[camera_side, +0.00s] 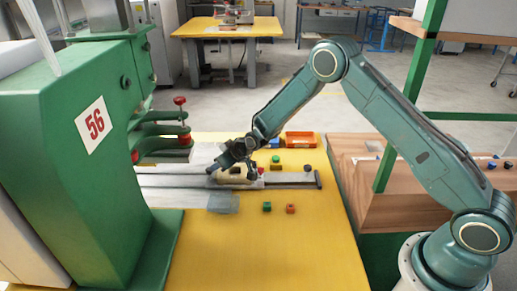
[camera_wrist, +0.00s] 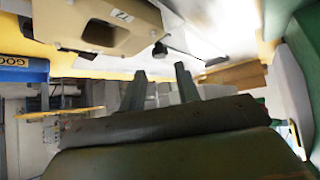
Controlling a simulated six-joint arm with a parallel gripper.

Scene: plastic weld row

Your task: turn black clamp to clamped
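A beige fixture block (camera_wrist: 105,22) with a dark slot and a small number label fills the upper left of the wrist view. A small black knob (camera_wrist: 160,48), possibly part of the black clamp, shows just beyond my fingertips. My gripper (camera_wrist: 161,70) has its two fingers apart, with nothing seen between them; the knob is apart from the tips in this picture. In the side view my gripper (camera_side: 214,165) is low over the fixture (camera_side: 236,179) on the metal rail. The clamp is too small and partly hidden there, so its position cannot be told.
A green machine (camera_side: 65,140) marked 56 stands at left, its arms and red knob (camera_side: 180,101) close to the rail (camera_side: 290,181). Several small coloured blocks lie on the yellow table (camera_side: 270,255). An orange bin (camera_side: 300,139) is behind; a grey translucent piece (camera_side: 223,203) lies in front.

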